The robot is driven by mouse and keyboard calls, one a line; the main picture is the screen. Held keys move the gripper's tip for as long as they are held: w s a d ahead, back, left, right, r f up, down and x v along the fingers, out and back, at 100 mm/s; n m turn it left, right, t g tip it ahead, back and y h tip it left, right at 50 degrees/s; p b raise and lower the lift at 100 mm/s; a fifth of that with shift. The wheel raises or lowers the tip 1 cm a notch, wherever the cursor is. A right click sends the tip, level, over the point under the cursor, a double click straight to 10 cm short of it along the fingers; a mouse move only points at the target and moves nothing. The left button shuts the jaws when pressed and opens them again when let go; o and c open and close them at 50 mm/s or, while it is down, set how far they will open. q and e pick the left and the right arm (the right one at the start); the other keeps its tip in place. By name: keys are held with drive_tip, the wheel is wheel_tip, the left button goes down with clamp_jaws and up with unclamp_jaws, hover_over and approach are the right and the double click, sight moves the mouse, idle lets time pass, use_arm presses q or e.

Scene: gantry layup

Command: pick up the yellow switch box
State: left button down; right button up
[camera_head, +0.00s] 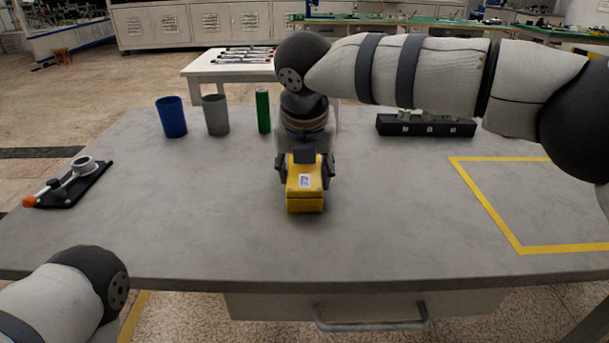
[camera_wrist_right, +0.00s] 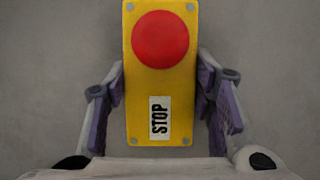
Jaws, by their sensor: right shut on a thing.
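The yellow switch box (camera_head: 305,203) is at the middle of the grey table. In the right wrist view the yellow switch box (camera_wrist_right: 161,82) shows a round red button and a white STOP label. My right gripper (camera_head: 305,170) reaches down over the box. Its fingers are shut on the box's two sides, and in the right wrist view they flank it left and right (camera_wrist_right: 161,105). I cannot tell whether the box touches the table. My left arm shows at the lower left, but its gripper is out of view.
A blue cup (camera_head: 171,117), a grey cup (camera_head: 215,115) and a green cylinder (camera_head: 263,111) stand at the back left. A black tool stand (camera_head: 75,184) lies at the left. A black rack (camera_head: 426,126) is at the back right. A yellow-taped area (camera_head: 510,236) at the right looks clear.

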sight(304, 166)
wheel_tip(304, 166, up, 3)
drive_tip(key=shift+r, duration=0.2)
drive_tip(key=s+r, duration=0.2)
drive_tip(key=s+r+p, duration=0.1)
drive_tip(key=s+r, duration=0.1)
drive_tip(key=r, duration=0.1)
use_arm(q)
drive_tip(key=shift+w+r+t+p, duration=0.35)
drive_tip(key=shift+w+r, duration=0.35)
drive_tip(key=shift+r, duration=0.2)
use_arm(e)
drive_tip(key=s+r, duration=0.4)
drive_tip(key=s, duration=0.6)
drive_tip(key=shift+r, duration=0.15)
drive_tip(key=w+f, duration=0.5)
drive_tip(key=w, duration=0.1)
drive_tip(key=w+f+b, duration=0.1)
drive_tip(key=w+f, duration=0.5)
drive_tip(key=shift+w+f, duration=0.15)
drive_tip(key=shift+f, duration=0.05)
use_arm(q)
drive_tip(key=shift+s+f, duration=0.55)
drive_tip(key=shift+f, duration=0.15)
use_arm(e)
drive_tip(key=shift+w+f, duration=0.6)
drive_tip(key=shift+w, duration=0.25)
